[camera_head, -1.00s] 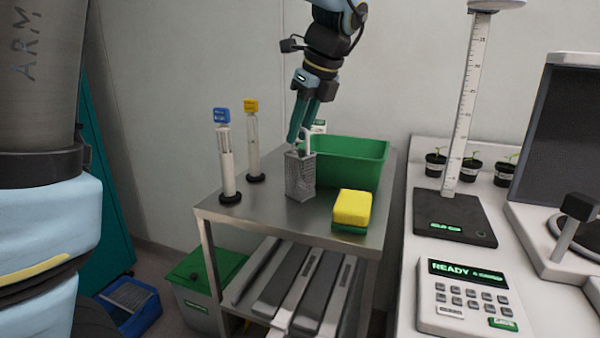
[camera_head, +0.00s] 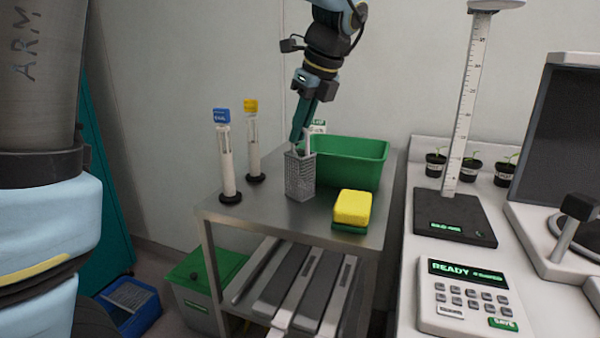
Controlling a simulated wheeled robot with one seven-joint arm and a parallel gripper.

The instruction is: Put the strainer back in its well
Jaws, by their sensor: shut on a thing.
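A grey mesh basket (camera_head: 300,180), which looks like the strainer, stands upright on the steel cart top (camera_head: 268,212), in front of a green tub. My gripper (camera_head: 298,140) points down at the basket's top from above. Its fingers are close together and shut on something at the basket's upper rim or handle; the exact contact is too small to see. A pale upright piece (camera_head: 307,141) rises beside the fingertips. I cannot make out a well for the strainer.
The green tub (camera_head: 365,153) stands close behind the basket. A yellow-green sponge (camera_head: 352,208) lies to its right, and two tubes with blue (camera_head: 226,160) and yellow (camera_head: 252,145) tops stand left. A blue bin (camera_head: 130,303) is on the floor.

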